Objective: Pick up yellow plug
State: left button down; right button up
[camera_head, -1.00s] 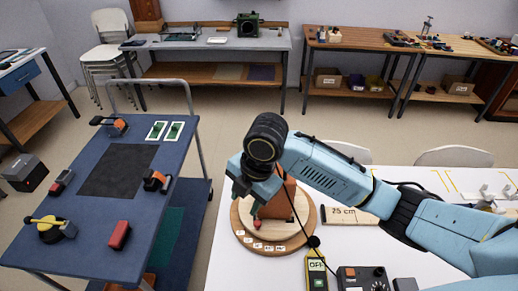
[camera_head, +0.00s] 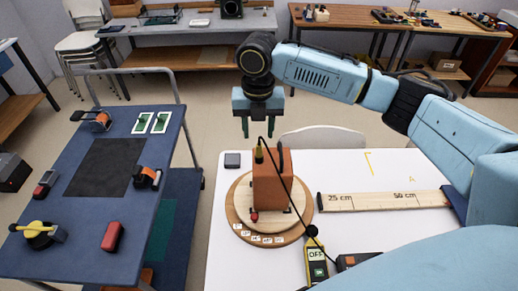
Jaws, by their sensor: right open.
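A small upright plug (camera_head: 259,155), dark at the top with a yellowish lower part, stands at the top of a brown box (camera_head: 270,182), with a thin black cable running from it. The box stands on a round wooden board (camera_head: 239,222) on the white table. A red plug-like piece (camera_head: 254,217) sits low at the box's front. My right gripper (camera_head: 258,128) hangs with its fingers down and apart, empty, just above the plug in the picture. I cannot tell their exact gap in depth. My left gripper does not show.
A wooden ruler (camera_head: 385,200) lies to the right of the board. A yellow meter (camera_head: 316,262) reading OFF lies in front. A small grey block (camera_head: 232,160) lies behind the board. A blue cart (camera_head: 80,255) with several devices stands at the left.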

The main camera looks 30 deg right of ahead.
aim_at(259, 145)
notch_tip(259, 145, down, 6)
jog(key=shift+d+f+p, duration=0.15)
jog(key=shift+f+p, duration=0.1)
jog(key=shift+p, duration=0.15)
grip_shut()
